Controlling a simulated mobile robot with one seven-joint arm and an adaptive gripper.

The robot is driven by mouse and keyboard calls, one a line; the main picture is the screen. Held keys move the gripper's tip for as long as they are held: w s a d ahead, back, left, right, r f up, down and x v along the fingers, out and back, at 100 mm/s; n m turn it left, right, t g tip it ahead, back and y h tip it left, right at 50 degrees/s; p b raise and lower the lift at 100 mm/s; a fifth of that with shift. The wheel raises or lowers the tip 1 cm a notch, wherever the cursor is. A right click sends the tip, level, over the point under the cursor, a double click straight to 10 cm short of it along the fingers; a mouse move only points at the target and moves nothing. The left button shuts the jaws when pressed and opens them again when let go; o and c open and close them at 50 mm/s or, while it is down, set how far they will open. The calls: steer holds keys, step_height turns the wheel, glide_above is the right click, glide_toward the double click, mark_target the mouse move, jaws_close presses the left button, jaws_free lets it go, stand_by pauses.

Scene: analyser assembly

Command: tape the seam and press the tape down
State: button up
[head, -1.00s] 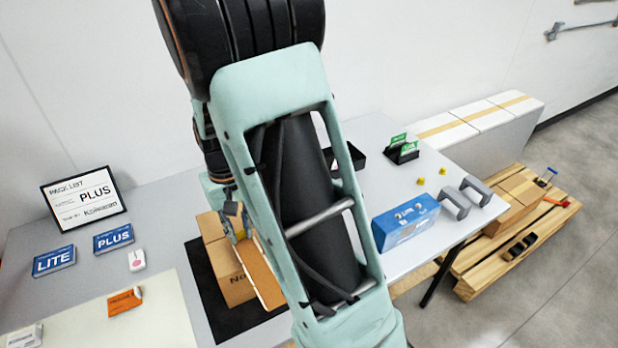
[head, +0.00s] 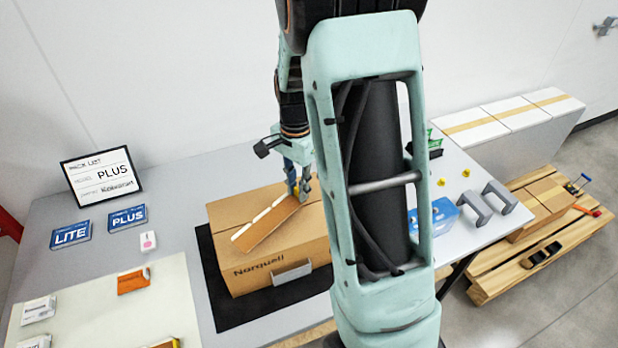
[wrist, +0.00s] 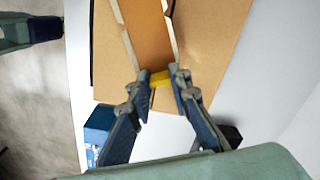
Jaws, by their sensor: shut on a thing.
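The brown carton marked "Norquell" (head: 285,262) stands closed on a black mat (head: 215,300). An orange-brown tape strip (head: 268,224) with broken white edges lies at a slant over the carton's top. My gripper (head: 302,192) is at the strip's far right end, above the carton. In the wrist view my gripper (wrist: 158,78) is shut on a small yellow end piece (wrist: 160,78) of the strip (wrist: 148,35). The strip extends from the fingertips across the carton top (wrist: 205,40). The strip hides part of the top, and I cannot tell whether it touches the carton.
An orange packet (head: 134,281) lies on a pale mat (head: 90,310). A blue box (head: 440,214) and grey brackets (head: 475,207) sit right. My arm hides part of the table.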

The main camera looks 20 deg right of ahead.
mark_target(309, 205)
steer(key=d+m, duration=0.1)
steer(key=m, duration=0.1)
steer(key=d+r+m, duration=0.1)
steer(key=m, duration=0.2)
steer(key=shift+d, duration=0.4)
steer(key=shift+f+b, duration=1.5)
steer(key=shift+f, duration=0.8)
steer(key=shift+f, duration=0.2)
steer(key=o, duration=0.8)
steer(key=shift+c, duration=0.2)
step_height(309, 205, up, 7)
steer(key=p, duration=0.5)
